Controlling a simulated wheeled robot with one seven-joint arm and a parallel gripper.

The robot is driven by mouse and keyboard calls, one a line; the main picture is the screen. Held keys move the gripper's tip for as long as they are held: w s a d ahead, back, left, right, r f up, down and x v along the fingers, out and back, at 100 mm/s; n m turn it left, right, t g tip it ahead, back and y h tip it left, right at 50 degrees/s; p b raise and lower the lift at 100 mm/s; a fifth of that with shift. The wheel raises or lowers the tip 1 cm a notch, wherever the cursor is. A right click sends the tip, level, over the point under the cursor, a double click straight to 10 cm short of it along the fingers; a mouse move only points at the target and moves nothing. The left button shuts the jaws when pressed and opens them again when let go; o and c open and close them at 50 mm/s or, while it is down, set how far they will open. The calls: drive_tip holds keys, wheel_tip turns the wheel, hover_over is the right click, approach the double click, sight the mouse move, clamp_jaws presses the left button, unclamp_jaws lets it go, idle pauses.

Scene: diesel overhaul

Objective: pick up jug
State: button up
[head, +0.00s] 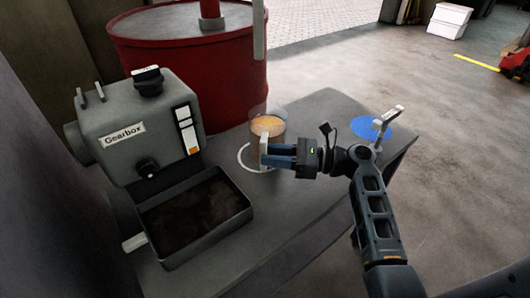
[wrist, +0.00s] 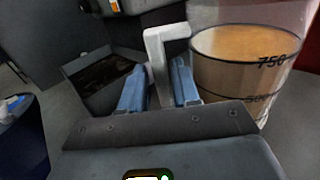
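The jug (head: 268,126) is a clear measuring vessel holding orange-brown liquid. It stands upright on the grey bench, in front of the red drum. In the wrist view the jug (wrist: 245,70) fills the right side, with black marks "750" and "500" and a pale angled handle (wrist: 159,50). My gripper (head: 267,154) reaches in from the right at the jug's near side. In the wrist view its blue fingers (wrist: 160,83) stand on either side of the handle's upright part, with narrow gaps seeming to show. The handle's lower end is hidden by the gripper body.
A gearbox (head: 135,122) with an open dark tray (head: 195,218) stands on the bench (head: 300,222) at left. A red drum (head: 190,60) is behind the jug. A white ring (head: 243,160) is marked by the jug; a blue disc (head: 362,130) lies at the bench's right.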

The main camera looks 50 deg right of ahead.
drive_tip(key=shift+x, duration=1.25)
drive_tip(key=shift+c, duration=0.4)
clamp_jaws()
